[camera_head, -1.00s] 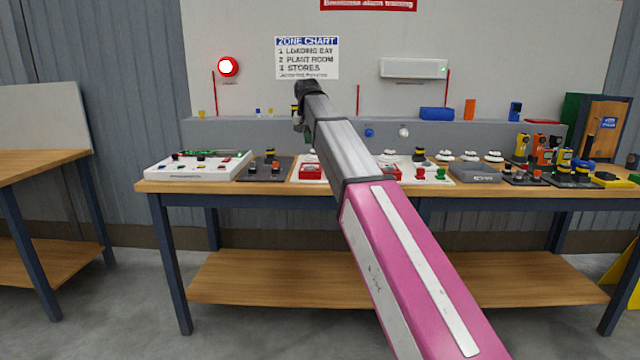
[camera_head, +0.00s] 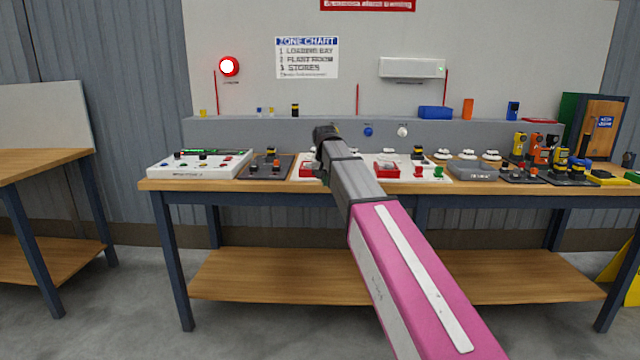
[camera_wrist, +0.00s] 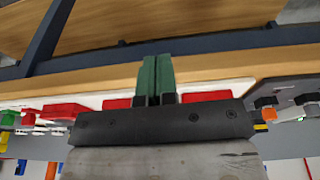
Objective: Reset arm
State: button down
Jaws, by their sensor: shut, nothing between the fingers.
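My gripper shows in the wrist view (camera_wrist: 156,78) as two green fingers pressed together, shut and empty. In the head view the end of my arm is over the front of the workbench, and its fingertips are mostly hidden by the wrist. Below and around it on the bench (camera_head: 520,191) lies a white board (camera_head: 434,177) with red call-point boxes, one of them (camera_head: 386,170) just right of my arm. The wrist view is turned over, with the bench's wooden front edge (camera_wrist: 90,86) beyond the fingers. I cannot tell whether the fingers touch anything.
A white panel (camera_head: 183,168) and a dark plate with knobs (camera_head: 259,172) are left of my arm. White domes (camera_head: 468,155), a grey box (camera_head: 473,173) and several handheld devices (camera_head: 541,155) stand to the right. A red lamp (camera_head: 229,66) glows on the wall. A side table (camera_head: 40,158) stands left.

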jog(key=s+d+f, duration=0.3)
jog(key=s+f, duration=0.1)
jog(key=f, duration=0.3)
jog(key=s+d+f+g, duration=0.1)
jog(key=s+d+f, duration=0.3)
jog(key=f, duration=0.3)
jog(key=s+d+f, duration=0.3)
jog(key=s+f, duration=0.1)
jog(key=f, duration=0.3)
jog(key=s+d+f, duration=0.3)
jog(key=s+f, duration=0.4)
jog(key=s, duration=0.1)
jog(key=s+d+f+g, duration=0.1)
jog(key=s+d+f, duration=0.3)
jog(key=s+f, duration=0.3)
jog(key=shift+s+f+g, duration=0.25)
jog(key=shift+s+g, duration=0.05)
jog(key=shift+s, duration=0.4)
